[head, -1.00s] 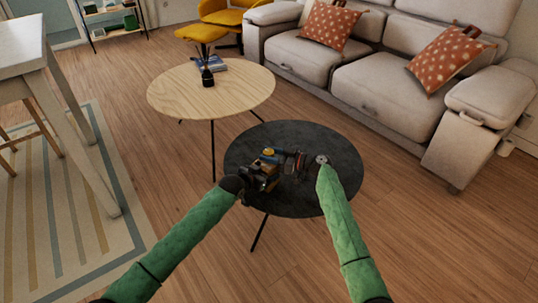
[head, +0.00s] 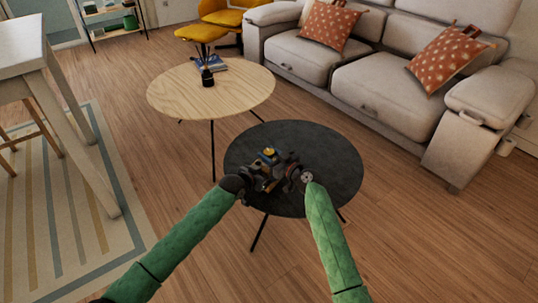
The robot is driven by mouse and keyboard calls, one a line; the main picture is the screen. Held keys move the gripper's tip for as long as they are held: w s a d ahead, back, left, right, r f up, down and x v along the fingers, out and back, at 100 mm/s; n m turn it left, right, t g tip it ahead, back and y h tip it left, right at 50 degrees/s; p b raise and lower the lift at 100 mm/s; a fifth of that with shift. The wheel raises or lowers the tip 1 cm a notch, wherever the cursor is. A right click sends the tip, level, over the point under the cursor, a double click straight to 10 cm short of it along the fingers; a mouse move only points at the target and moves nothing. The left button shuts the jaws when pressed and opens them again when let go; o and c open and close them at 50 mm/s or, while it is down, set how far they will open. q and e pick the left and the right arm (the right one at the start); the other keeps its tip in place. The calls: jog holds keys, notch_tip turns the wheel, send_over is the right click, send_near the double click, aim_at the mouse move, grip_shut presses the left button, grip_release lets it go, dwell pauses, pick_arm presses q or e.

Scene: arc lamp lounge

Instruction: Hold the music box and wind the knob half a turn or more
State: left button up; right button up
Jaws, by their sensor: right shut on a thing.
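The music box (head: 265,161) is a small dark and brown thing with a yellow piece on top, over the dark round table in the head view. It is small and partly covered by my grippers. My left gripper (head: 255,180) is against its left and near side; whether its jaws are shut does not show clearly. My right gripper (head: 283,171) reaches in from the right and is shut on a part at the box's right side, seemingly the knob. The knob itself is hidden by the fingers.
The dark round table (head: 335,165) is bare around the grippers. A light wooden round table (head: 240,88) behind it carries a dark bottle (head: 207,77) and books (head: 219,64). A grey sofa (head: 385,90) stands at the back right, a white table (head: 25,60) at the left.

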jog(key=o, duration=1)
jog(key=v, duration=1.2)
jog(key=shift+c, duration=0.2)
